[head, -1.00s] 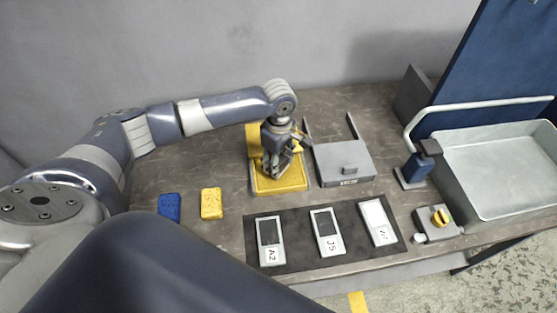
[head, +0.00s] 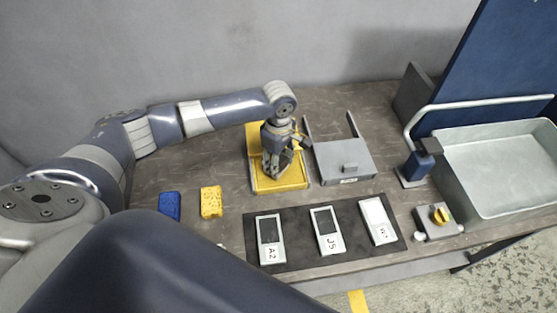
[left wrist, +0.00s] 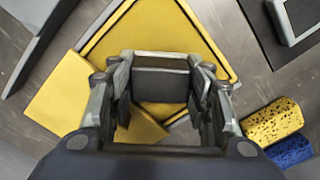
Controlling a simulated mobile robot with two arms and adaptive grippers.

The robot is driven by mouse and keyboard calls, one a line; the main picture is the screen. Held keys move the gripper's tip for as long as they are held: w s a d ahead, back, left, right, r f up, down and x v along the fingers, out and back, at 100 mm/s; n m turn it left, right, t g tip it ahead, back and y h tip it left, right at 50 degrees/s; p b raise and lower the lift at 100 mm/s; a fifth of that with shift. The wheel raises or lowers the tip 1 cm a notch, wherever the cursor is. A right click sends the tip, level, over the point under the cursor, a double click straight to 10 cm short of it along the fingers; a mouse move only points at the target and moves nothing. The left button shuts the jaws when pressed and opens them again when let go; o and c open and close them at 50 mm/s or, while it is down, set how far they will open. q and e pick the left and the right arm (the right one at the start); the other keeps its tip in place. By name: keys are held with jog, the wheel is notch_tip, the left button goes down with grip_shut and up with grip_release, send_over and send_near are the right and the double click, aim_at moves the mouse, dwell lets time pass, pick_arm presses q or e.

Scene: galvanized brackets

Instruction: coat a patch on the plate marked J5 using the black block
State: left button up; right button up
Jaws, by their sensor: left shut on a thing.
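The plate marked J5 (head: 337,246) lies on a dark mat (head: 296,254) between two other plates; it has a light frame around a dark patch. My left gripper (head: 277,168) is over a yellow tray (head: 282,185). In the left wrist view my left gripper (left wrist: 160,88) is shut on the black block (left wrist: 162,82), with the yellow tray (left wrist: 205,50) below. In the head view the block is mostly hidden by the fingers. I cannot tell whether it touches the tray. My right gripper is not in view.
Plate A2 (head: 274,254) and a plate with a pale patch (head: 377,220) flank J5. A grey lidded box (head: 335,165) stands right of the tray. Blue (head: 169,206) and yellow (head: 211,202) sponges lie left.

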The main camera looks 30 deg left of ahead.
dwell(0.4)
pick_arm(q)
jog(key=shift+p, duration=0.4)
dwell(0.7)
jog(key=shift+s+f, duration=0.15)
dwell(1.1)
jog(key=shift+p, duration=0.3)
notch_tip(320, 180, up, 5)
jog(key=p, duration=0.6)
jog(key=shift+r+p, duration=0.9)
jog(key=shift+r, duration=0.2)
